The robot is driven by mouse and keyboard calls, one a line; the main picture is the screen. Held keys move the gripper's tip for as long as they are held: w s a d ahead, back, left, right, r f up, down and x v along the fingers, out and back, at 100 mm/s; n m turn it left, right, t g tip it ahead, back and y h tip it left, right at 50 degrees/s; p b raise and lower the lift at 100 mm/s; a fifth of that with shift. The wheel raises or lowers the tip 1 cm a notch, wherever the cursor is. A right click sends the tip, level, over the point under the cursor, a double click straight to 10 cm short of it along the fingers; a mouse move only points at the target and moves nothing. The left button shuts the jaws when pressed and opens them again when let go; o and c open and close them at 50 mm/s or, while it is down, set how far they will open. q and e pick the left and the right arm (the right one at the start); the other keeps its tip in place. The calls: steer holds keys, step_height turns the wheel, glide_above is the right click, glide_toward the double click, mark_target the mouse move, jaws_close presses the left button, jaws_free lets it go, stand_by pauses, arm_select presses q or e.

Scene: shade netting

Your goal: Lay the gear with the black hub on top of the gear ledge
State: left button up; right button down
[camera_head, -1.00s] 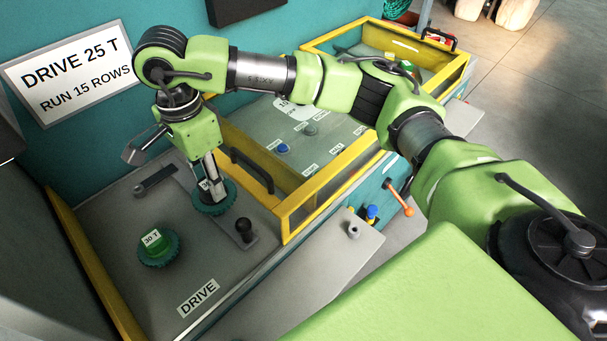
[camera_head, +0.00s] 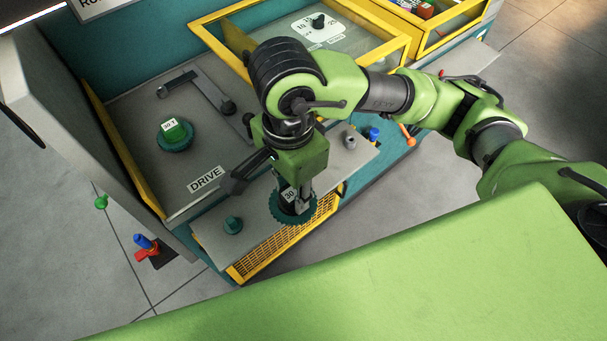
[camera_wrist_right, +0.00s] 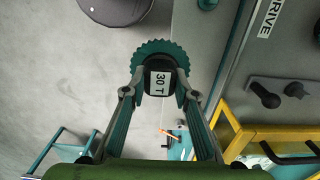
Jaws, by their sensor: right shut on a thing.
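The gear with the black hub (camera_head: 305,214) is teal and toothed, with a white "30" label. In the right wrist view the gear (camera_wrist_right: 158,47) shows its label as "30 T". My right gripper (camera_head: 293,196) points down and is shut on the black hub; its two fingers also show in the right wrist view (camera_wrist_right: 160,86). The gear ledge (camera_head: 256,214) is the grey shelf in front of the drive deck. The gear overlaps the ledge's front edge in the head view; I cannot tell whether they touch. My left gripper is not in view.
A small teal piece (camera_head: 232,225) stands on the ledge's left part. A green-hub gear (camera_head: 174,137) sits on the drive deck, near a grey bar (camera_head: 205,92) and a black knob (camera_head: 228,107). A grey peg (camera_head: 350,140) stands right. Yellow mesh (camera_head: 270,252) hangs below.

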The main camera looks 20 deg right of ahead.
steer(key=w+d+f+p, duration=0.1)
steer(key=w+f, duration=0.2)
steer(key=w, duration=0.1)
steer(key=w+d+f+p, duration=0.2)
steer(key=w+f, duration=0.1)
steer(key=w+d+f+p, duration=0.2)
steer(key=w+f, duration=0.1)
steer(key=w, duration=0.1)
steer(key=shift+w, duration=0.35)
step_height(320, 180, down, 2)
steer(key=shift+a+p, duration=0.1)
steer(key=shift+p, duration=0.85)
steer(key=shift+f, duration=0.65)
steer(key=shift+f, duration=0.15)
steer(key=c, duration=1.6)
jaws_free()
steer(key=shift+c, duration=0.2)
